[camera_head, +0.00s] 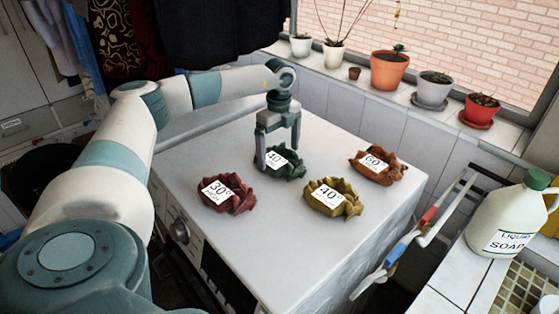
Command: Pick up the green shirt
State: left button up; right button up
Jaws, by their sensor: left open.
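My left gripper (277,157) points down over the left part of the green shirt. Its fingers are apart, and one finger overlaps the shirt's label in the picture. I cannot tell whether the fingers touch the cloth. My right gripper is not in view.
A dark red shirt (238,203) marked 30, a yellow shirt (349,206) marked 40 and an orange shirt (388,174) marked 60 lie close by. Potted plants (389,72) line the sill behind. A soap bottle (508,222) stands at right.

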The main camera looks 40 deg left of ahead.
pick_arm(q)
jog(key=c, duration=1.2)
jog(key=shift+r, duration=0.1)
jog(key=shift+c, duration=0.3)
